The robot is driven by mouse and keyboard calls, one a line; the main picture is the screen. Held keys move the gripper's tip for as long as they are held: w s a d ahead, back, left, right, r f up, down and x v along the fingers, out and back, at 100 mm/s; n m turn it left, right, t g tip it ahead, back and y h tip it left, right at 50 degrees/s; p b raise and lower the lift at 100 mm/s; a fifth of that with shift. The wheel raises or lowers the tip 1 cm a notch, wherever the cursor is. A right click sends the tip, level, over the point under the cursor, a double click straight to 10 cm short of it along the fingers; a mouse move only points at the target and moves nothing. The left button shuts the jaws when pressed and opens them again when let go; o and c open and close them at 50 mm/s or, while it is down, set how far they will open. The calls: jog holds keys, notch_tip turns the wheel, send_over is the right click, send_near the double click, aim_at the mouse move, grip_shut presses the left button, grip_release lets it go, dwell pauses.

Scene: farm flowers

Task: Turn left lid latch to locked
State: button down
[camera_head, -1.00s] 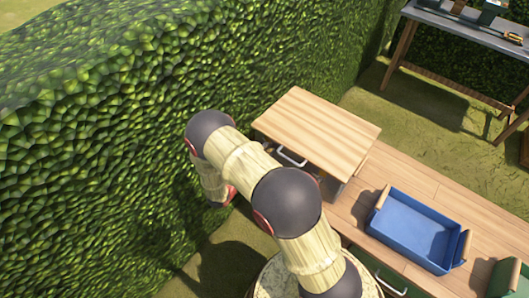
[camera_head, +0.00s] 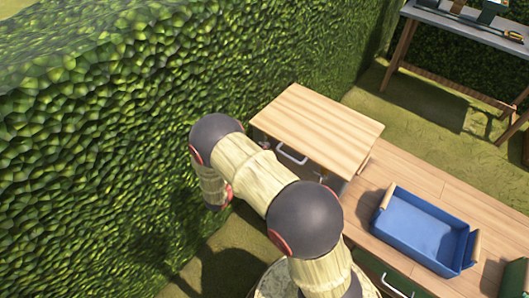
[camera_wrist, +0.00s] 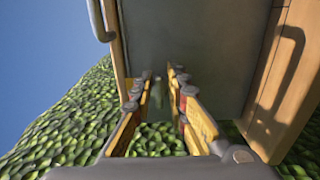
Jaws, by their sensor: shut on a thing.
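The wooden lid (camera_head: 318,128) lies flat and closed on its chest, with a metal handle (camera_head: 291,155) on the front side. In the wrist view, the chest's grey front panel (camera_wrist: 215,55) is close ahead, with the metal handle (camera_wrist: 98,18) at the upper left. My gripper (camera_wrist: 160,80) has its fingers close together on a small grey piece (camera_wrist: 158,95), which seems to be the left lid latch, mostly hidden between them. Whether it is turned to locked cannot be told. In the head view my arm hides the gripper.
A blue tray (camera_head: 378,224) with wooden handles stands on the wooden bench (camera_head: 414,178) to the right of the chest. A tall hedge (camera_head: 110,130) rises close on the left. A work table (camera_head: 465,30) stands at the upper right, with grass between.

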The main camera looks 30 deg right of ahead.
jog(key=shift+w+a+r, duration=0.1)
jog(key=shift+w+r, duration=0.2)
jog(key=shift+r, duration=0.1)
jog(key=c, duration=2.1)
grip_release()
jog(key=shift+c, duration=0.2)
jog(key=o, duration=0.5)
jog(key=shift+s+f, duration=0.2)
jog(key=shift+f, duration=0.05)
jog(key=v, duration=1.2)
